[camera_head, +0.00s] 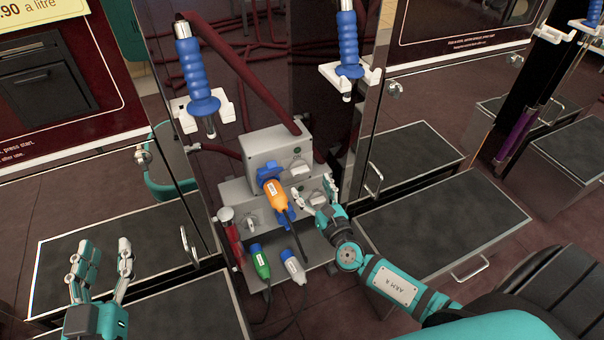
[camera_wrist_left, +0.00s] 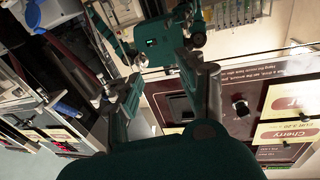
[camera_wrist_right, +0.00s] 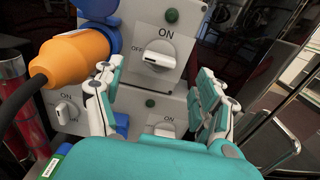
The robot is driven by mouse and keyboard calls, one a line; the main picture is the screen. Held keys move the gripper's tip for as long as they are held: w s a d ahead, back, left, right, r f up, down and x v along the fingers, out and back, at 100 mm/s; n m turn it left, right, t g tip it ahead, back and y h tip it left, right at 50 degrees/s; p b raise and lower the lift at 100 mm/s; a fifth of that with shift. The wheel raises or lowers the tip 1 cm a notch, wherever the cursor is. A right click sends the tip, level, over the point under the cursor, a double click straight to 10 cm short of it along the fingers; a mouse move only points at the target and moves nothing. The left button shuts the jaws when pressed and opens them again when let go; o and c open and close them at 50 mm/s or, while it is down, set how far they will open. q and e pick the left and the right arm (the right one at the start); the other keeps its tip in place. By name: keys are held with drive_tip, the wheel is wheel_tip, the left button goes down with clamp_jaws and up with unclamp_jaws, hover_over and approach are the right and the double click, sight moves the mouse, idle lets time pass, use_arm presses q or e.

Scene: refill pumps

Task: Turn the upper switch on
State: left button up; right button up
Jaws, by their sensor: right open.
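The upper switch (camera_head: 297,166) is a white knob on the grey upper box (camera_head: 268,148). In the right wrist view the upper switch (camera_wrist_right: 158,61) lies roughly horizontal, with ON printed above and OFF at its left; a dark green lamp (camera_wrist_right: 172,15) sits above it. My right gripper (camera_head: 314,189) is open in front of the boxes. In the right wrist view its fingers (camera_wrist_right: 160,82) stand apart on either side of and below the upper switch; I see no contact. My left gripper (camera_head: 103,258) is open and empty at the lower left, far from the switch.
An orange plug (camera_wrist_right: 75,60) with a black cable sits left of the upper switch. Lower switches (camera_wrist_right: 163,130) (camera_wrist_right: 66,112) are just below. A green plug (camera_head: 261,263) and white plug (camera_head: 293,267) are below the boxes. Blue-handled nozzles (camera_head: 196,68) (camera_head: 348,45) hang above.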

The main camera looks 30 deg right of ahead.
sight(302, 172)
drive_tip(key=w, duration=0.6)
drive_tip(key=shift+d+b, duration=0.2)
drive_tip(key=shift+b, duration=0.2)
use_arm(q)
drive_tip(key=shift+s+d+r+t+h, duration=0.15)
drive_tip(key=shift+r+t, duration=0.35)
drive_tip(key=shift+r, duration=0.25)
drive_tip(key=shift+s+r+t+h, duration=0.1)
drive_tip(key=shift+r+t, duration=0.4)
drive_tip(key=shift+r, duration=0.25)
drive_tip(key=shift+s+d+r+t+h, duration=0.15)
drive_tip(key=shift+r+t, duration=0.35)
drive_tip(key=shift+r, duration=0.25)
use_arm(e)
drive_tip(key=shift+w, duration=0.4)
use_arm(q)
drive_tip(key=shift+w, duration=0.1)
use_arm(e)
drive_tip(key=c, duration=1.2)
drive_tip(key=shift+o, duration=0.2)
